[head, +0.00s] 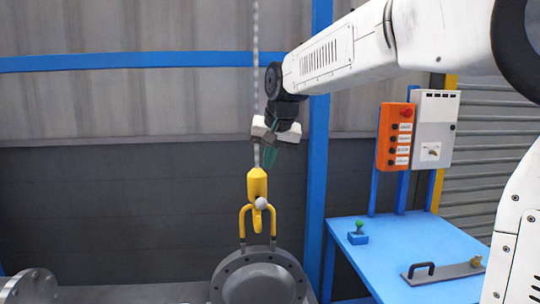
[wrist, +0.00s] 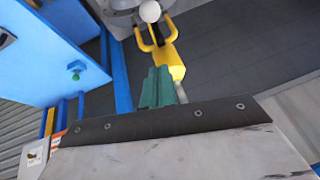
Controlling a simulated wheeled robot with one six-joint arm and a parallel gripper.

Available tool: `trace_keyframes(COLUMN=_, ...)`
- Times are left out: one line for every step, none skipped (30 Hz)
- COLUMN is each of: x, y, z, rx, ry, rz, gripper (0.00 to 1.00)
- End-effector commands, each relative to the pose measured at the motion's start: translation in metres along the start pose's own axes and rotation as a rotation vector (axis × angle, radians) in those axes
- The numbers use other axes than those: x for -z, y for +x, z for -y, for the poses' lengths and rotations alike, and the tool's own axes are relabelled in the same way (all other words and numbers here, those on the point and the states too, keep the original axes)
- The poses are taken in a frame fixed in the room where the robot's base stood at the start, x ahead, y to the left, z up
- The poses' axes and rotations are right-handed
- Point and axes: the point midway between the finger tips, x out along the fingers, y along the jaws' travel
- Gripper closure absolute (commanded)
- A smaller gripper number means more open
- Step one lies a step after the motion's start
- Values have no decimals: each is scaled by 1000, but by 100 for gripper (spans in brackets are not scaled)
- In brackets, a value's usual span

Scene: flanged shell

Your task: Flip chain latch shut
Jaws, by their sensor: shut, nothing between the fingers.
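A yellow hook block (head: 257,183) hangs on a chain (head: 256,60); it also shows in the wrist view (wrist: 168,59). Its hook reaches down into a yellow lifting loop (head: 242,224) on top of a grey flanged shell (head: 262,258). A pale round knob (head: 261,204) sits at the hook's mouth, and in the wrist view the knob (wrist: 149,11) is at the top. The latch itself is too small to make out, so its position is unclear. My gripper (head: 269,157) is above and slightly right of the block, its green fingers (wrist: 162,87) shut and empty.
A blue table (head: 420,242) on the right holds a green-topped blue button (head: 358,233) and a plate with a black handle (head: 422,270). Behind it are an orange control box (head: 395,136) and a grey box (head: 434,128). A blue post (head: 317,180) stands right of the hook.

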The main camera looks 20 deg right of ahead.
Motion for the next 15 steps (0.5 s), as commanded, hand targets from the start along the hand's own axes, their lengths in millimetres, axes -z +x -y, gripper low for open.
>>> trace_keyframes(x=-1, y=13, z=0, rx=-2, ry=0, rz=5, gripper=100)
trace_keyframes(x=-1, y=20, z=0, rx=-2, ry=0, rz=5, gripper=100)
trace_keyframes(x=-1, y=29, z=0, rx=-2, ry=0, rz=4, gripper=100)
trace_keyframes(x=-1, y=35, z=0, rx=-2, ry=0, rz=5, gripper=100)
trace_keyframes(x=-1, y=41, z=0, rx=-2, ry=0, rz=4, gripper=100)
trace_keyframes(x=-1, y=50, z=0, rx=-2, ry=0, rz=5, gripper=100)
trace_keyframes(x=-1, y=56, z=0, rx=-2, ry=0, rz=5, gripper=100)
trace_keyframes(x=-2, y=60, z=0, rx=-1, ry=-1, rz=3, gripper=100)
trace_keyframes(x=-9, y=63, z=0, rx=0, ry=-2, rz=3, gripper=100)
trace_keyframes(x=-12, y=66, z=0, rx=0, ry=-2, rz=3, gripper=100)
trace_keyframes(x=-15, y=69, z=0, rx=0, ry=-2, rz=2, gripper=100)
trace_keyframes(x=-19, y=72, z=0, rx=0, ry=-2, rz=3, gripper=100)
trace_keyframes(x=-21, y=75, z=0, rx=0, ry=-2, rz=3, gripper=100)
trace_keyframes(x=-23, y=77, z=0, rx=0, ry=-1, rz=1, gripper=100)
trace_keyframes(x=-25, y=79, z=0, rx=0, ry=-1, rz=1, gripper=100)
